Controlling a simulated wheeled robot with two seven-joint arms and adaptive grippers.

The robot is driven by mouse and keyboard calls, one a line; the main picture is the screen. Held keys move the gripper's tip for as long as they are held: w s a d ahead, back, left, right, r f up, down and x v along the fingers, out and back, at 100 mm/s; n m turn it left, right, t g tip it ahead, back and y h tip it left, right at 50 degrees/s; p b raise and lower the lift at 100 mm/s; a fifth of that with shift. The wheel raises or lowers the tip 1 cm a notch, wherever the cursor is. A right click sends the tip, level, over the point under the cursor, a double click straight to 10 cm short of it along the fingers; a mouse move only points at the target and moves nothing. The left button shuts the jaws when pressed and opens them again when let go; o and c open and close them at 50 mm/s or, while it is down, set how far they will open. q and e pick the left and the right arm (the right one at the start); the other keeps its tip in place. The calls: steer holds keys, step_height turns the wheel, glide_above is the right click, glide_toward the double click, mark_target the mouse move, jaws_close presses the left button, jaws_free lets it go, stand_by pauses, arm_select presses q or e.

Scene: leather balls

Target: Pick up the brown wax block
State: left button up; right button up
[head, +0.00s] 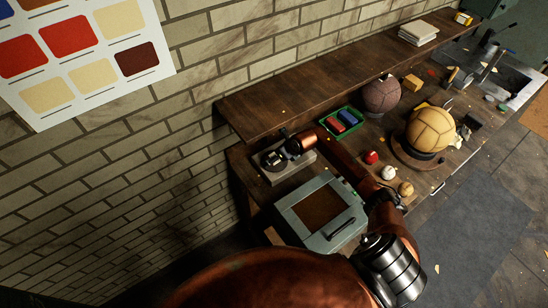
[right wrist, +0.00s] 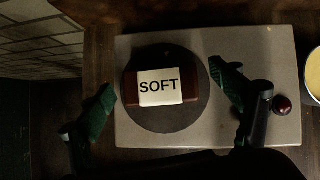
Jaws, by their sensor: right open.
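The brown wax block (right wrist: 203,88) shows in the right wrist view, with a white label reading "SOFT" on its top. It lies on a dark round plate (right wrist: 165,122) on a pale slab-like base (right wrist: 245,45). My right gripper (right wrist: 164,86) is open, with one green-padded finger on each side of the block and visible gaps between. In the head view my right arm reaches to this base (head: 303,164) at the bench's left end, and the gripper (head: 277,156) partly hides the block there. My left gripper is not in view.
A green tray (head: 325,120) with red and blue blocks stands right of the base. A grey-green box with a handle (head: 348,231) sits in front. A shelf (head: 290,100) and brick wall are close behind.

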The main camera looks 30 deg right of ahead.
steer(key=shift+f, duration=0.1)
steer(key=c, duration=1.4)
